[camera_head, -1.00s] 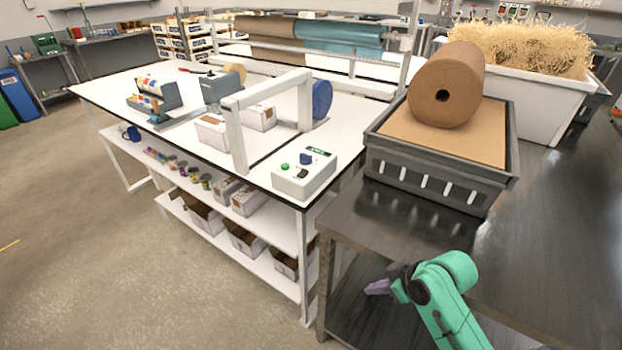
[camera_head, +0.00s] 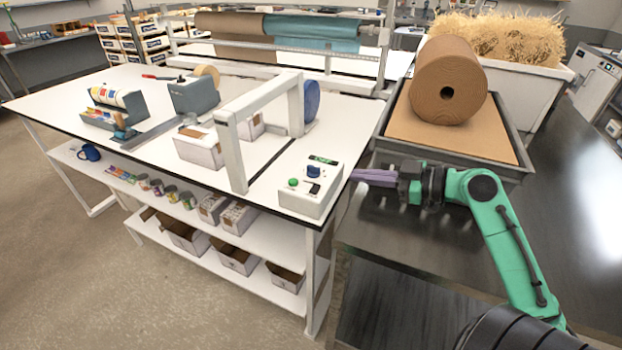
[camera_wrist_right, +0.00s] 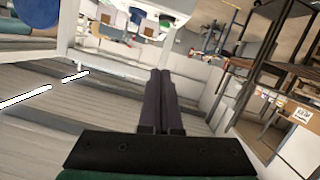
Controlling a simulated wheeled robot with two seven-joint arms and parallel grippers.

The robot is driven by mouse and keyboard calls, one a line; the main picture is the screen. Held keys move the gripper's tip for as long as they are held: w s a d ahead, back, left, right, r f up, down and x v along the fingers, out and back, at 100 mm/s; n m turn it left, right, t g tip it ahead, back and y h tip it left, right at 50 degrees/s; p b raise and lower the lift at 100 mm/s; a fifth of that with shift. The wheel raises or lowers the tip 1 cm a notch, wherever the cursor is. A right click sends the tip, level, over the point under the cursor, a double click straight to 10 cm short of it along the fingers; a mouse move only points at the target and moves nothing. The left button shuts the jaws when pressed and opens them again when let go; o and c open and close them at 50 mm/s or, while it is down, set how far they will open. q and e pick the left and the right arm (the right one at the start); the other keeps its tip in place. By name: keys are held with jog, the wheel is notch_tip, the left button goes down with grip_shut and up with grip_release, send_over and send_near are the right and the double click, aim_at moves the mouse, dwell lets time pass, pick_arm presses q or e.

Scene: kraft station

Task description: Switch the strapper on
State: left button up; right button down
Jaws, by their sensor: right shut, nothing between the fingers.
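The strapper is a white arch (camera_head: 231,150) on the white table, with a blue strap reel (camera_head: 312,100) behind it. Its white control box (camera_head: 308,197) stands at the table's right corner. I cannot read the switch position. My right gripper (camera_head: 356,175) is shut and empty, just right of the box, pointing left toward it, apart from it. Its purple fingers show together in the right wrist view (camera_wrist_right: 161,75). My left gripper is not in view.
A grey crate (camera_head: 520,165) with a brown paper roll (camera_head: 448,82) stands on the dark metal table (camera_head: 570,230), behind my right arm. White cartons (camera_head: 199,148) sit by the arch. A narrow gap separates the tables.

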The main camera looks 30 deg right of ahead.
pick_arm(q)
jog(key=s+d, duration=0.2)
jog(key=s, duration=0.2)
pick_arm(e)
jog(key=s, duration=0.2)
jog(key=p, duration=0.4)
send_over(325, 193)
jog(key=s, duration=0.1)
jog(key=f, duration=0.3)
jog(key=w+f+p, duration=0.1)
jog(key=f, duration=0.1)
jog(key=shift+a+f, duration=0.15)
jog(key=shift+f, duration=0.5)
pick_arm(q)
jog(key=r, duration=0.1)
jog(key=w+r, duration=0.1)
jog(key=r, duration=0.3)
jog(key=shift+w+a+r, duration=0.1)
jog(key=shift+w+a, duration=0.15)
pick_arm(e)
jog(key=shift+f, duration=0.1)
